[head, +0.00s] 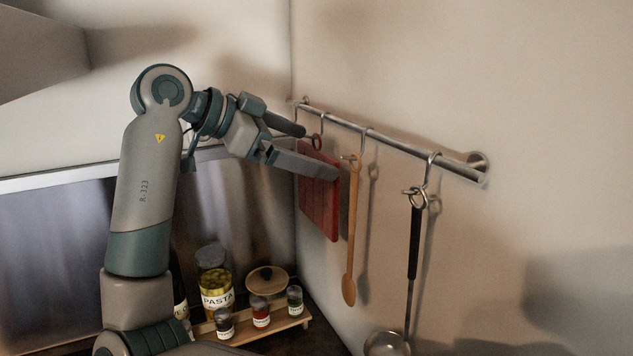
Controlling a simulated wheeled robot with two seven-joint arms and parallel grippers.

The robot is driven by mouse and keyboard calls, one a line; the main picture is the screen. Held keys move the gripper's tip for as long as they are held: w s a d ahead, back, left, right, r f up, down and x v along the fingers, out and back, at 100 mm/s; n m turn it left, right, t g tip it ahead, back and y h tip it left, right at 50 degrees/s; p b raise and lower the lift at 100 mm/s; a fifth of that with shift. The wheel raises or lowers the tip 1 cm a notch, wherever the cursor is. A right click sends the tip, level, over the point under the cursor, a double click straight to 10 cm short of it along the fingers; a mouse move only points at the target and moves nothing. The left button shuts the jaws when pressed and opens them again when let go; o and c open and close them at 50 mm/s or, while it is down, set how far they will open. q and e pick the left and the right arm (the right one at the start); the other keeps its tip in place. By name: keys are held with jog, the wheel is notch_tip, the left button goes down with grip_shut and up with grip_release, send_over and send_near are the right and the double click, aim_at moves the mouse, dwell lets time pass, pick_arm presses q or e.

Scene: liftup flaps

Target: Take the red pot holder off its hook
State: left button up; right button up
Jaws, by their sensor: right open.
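The red pot holder (319,205) hangs by its loop from a hook on the metal rail (390,138) on the right wall. My right gripper (320,153) is open, its two fingers pointing right at the pot holder's upper part. One finger is near the loop, and the other crosses in front of the top of the red cloth. I cannot tell whether the fingers touch it or whether the cloth lies between them. My left gripper is not in view.
A wooden spoon (351,235) hangs just right of the pot holder, and a ladle (413,245) hangs farther right. Below, a wooden rack (291,323) holds small spice jars, beside a pasta jar (215,285) and a dark bottle. The wall right of the ladle is clear.

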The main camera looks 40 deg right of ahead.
jog(key=shift+x, duration=1.05)
jog(key=shift+a, duration=0.1)
jog(key=shift+r, duration=0.1)
jog(key=c, duration=1.4)
jog(key=shift+o, duration=0.2)
jog(key=shift+r, duration=0.15)
